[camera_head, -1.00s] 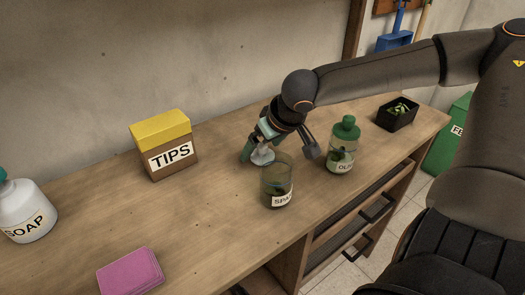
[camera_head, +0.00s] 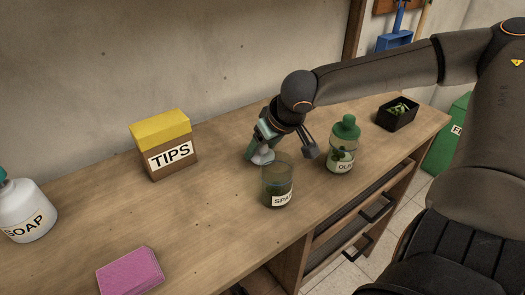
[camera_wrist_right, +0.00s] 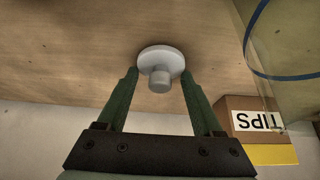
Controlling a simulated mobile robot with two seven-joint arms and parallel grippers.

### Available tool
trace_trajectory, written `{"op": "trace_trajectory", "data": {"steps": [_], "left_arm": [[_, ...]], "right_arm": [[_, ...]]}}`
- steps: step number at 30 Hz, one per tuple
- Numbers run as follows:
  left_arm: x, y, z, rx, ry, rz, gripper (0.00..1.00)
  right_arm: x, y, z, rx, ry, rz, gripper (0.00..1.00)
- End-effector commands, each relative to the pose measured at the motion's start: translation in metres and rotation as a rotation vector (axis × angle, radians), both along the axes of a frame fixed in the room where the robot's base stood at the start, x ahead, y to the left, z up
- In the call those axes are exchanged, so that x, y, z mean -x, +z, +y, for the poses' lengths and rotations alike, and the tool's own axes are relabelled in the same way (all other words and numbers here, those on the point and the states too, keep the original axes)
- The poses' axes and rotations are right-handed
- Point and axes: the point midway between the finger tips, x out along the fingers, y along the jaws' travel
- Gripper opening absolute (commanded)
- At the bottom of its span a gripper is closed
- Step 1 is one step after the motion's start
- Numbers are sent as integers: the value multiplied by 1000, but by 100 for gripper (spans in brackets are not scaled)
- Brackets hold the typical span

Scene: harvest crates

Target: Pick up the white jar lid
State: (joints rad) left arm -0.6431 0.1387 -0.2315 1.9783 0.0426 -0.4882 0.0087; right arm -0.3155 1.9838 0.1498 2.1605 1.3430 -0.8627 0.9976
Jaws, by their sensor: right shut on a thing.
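The white jar lid (camera_wrist_right: 160,60) shows in the right wrist view as a pale disc with a knob, at the tips of my right gripper (camera_wrist_right: 160,83). In the head view the lid (camera_head: 262,157) is a small white shape just behind the open jar labelled SPA... (camera_head: 278,188). My right gripper (camera_head: 257,150) reaches down to it and is shut on it, close above the table. The gripper's own arm hides part of the lid in the head view. My left gripper is not in view.
A green-capped jar labelled OLI... (camera_head: 342,150) stands right of the open jar. A black tray (camera_head: 398,118) is farther right. A TIPS box (camera_head: 165,148), a SOAP bottle (camera_head: 27,212) and a pink block (camera_head: 130,271) stand to the left. The table (camera_head: 200,215) between is clear.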

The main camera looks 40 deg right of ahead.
Motion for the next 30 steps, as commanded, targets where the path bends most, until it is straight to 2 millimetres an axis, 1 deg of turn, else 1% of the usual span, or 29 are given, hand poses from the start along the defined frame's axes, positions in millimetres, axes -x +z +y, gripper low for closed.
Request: {"op": "trace_trajectory", "data": {"steps": [1, 3, 10, 14, 17, 20, 23, 30], "left_arm": [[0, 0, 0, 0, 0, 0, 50], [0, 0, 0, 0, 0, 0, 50], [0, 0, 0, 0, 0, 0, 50], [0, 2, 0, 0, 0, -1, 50], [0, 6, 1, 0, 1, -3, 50], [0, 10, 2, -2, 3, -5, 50], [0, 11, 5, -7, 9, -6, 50], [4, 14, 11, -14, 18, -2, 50]], "right_arm": [[0, 0, 0, 0, 0, 0, 20], [0, 0, 0, 0, 0, -1, 15], [0, 1, 0, 0, 0, -1, 15], [-1, 8, 0, 0, -1, -3, 15], [-1, 19, 0, 0, -1, -4, 15], [-1, 36, 0, 0, -2, -5, 15], [8, 45, 2, -3, -2, -5, 15], [31, 73, 7, -3, 1, -7, 15]]}}
